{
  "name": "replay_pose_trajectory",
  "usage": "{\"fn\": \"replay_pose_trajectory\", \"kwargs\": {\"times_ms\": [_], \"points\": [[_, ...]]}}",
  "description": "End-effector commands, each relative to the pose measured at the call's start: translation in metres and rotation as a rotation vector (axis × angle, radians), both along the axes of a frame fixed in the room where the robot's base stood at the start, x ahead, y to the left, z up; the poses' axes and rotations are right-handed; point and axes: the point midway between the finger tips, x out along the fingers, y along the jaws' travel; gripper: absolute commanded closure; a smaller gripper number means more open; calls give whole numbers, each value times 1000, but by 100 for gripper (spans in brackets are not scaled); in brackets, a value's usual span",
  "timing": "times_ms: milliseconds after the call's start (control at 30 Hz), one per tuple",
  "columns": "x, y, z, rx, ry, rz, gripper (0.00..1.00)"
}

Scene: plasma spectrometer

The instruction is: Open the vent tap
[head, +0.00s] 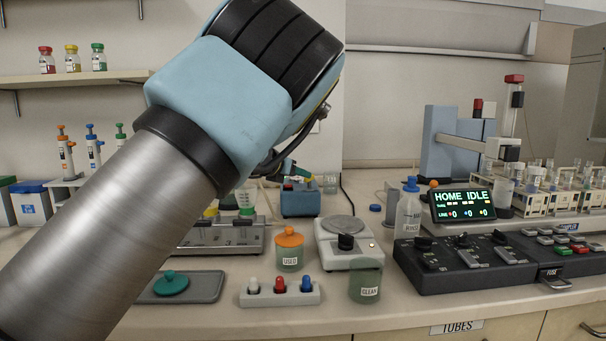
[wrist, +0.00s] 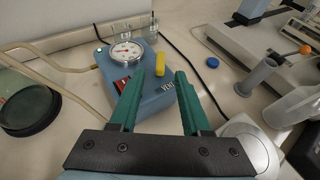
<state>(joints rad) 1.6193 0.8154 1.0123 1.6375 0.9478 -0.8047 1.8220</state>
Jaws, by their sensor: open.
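The vent tap is a short yellow handle (wrist: 160,57) on a blue box (wrist: 152,100), seen in the wrist view. The handle lies just beyond the gap between my fingertips; I cannot tell how far off it is. My gripper (wrist: 160,75) is open and empty, its two teal fingers pointing at the box. A label on the box, partly hidden by the right finger, seems to read VENT. A round white gauge (wrist: 126,51) stands left of the handle. In the head view the blue box (head: 301,203) stands on the bench, and my arm hides part of my gripper.
Beige tubing (wrist: 50,48) runs to the box from the left. Glass beakers (wrist: 150,30) stand behind it, and a black cable passes on its right. A blue cap (wrist: 213,62) and a grey cylinder (wrist: 258,77) are further right.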

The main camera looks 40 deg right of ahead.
Motion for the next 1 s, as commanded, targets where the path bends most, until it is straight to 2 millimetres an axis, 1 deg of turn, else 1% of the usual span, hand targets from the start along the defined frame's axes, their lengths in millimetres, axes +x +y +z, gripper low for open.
{"fn": "replay_pose_trajectory", "kwargs": {"times_ms": [33,100,200,300,433,667,1000], "points": [[3,-8,-2,2,-2,0,52],[6,-17,-7,3,-2,0,52],[9,-29,-11,0,-1,1,52],[11,-36,-15,0,0,0,52],[12,-40,-17,0,1,1,52],[12,-41,-17,0,1,1,52],[12,-41,-17,-1,0,1,90]]}}
